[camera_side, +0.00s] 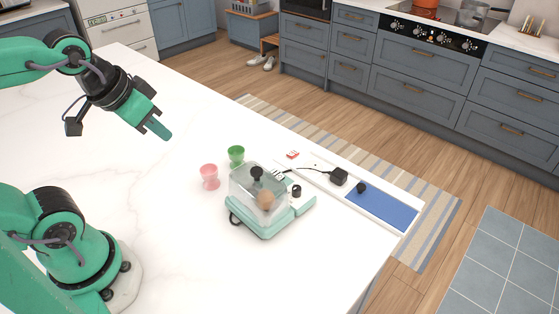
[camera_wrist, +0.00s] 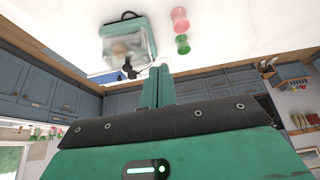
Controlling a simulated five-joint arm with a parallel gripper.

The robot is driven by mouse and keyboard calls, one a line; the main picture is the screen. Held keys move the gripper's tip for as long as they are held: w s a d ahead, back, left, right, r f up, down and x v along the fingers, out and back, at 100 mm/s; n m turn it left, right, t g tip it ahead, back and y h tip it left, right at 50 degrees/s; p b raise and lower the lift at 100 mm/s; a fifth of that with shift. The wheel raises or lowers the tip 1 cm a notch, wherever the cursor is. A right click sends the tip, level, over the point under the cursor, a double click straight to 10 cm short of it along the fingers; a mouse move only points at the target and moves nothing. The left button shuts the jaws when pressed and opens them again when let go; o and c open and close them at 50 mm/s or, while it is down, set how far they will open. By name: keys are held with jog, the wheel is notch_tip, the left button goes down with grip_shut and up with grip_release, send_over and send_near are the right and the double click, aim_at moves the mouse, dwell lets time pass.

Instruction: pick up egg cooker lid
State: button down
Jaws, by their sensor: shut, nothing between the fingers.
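The egg cooker (camera_side: 264,216) stands on the white counter, with a mint-green base. Its clear lid (camera_side: 247,180) sits on the base and has a black knob (camera_side: 257,172) on top. A brown egg shows through the lid. In the wrist view the egg cooker (camera_wrist: 112,32) is upside down at the upper left, with the clear lid (camera_wrist: 128,47) on it. My gripper (camera_side: 163,132) is shut and empty, held above the counter, up and to the left of the cooker in the side view. It also shows in the wrist view (camera_wrist: 158,70), clear of the lid.
A pink egg cup (camera_side: 210,176) and a green egg cup (camera_side: 236,155) stand close behind the cooker. A white tray (camera_side: 322,176) with a blue mat (camera_side: 382,206) and a black plug (camera_side: 338,177) lies to the right. The counter on the left is clear.

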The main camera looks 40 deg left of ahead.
jog(key=c, duration=2.2)
grip_release()
grip_release()
jog(key=shift+w, duration=0.1)
jog(key=n+g, duration=0.5)
jog(key=n, duration=1.2)
send_over(257, 179)
jog(key=a, duration=0.2)
jog(key=f, duration=0.8)
jog(key=shift+w+d+f, duration=0.2)
jog(key=shift+d+f, duration=0.05)
jog(key=shift+f, duration=0.1)
jog(key=shift+w+d+f+g, duration=0.25)
jog(key=shift+d+f+g, duration=0.05)
jog(key=shift+f, duration=0.1)
jog(key=shift+s+d+f, duration=0.1)
jog(key=shift+s+f, duration=0.05)
jog(key=shift+f, duration=3.7)
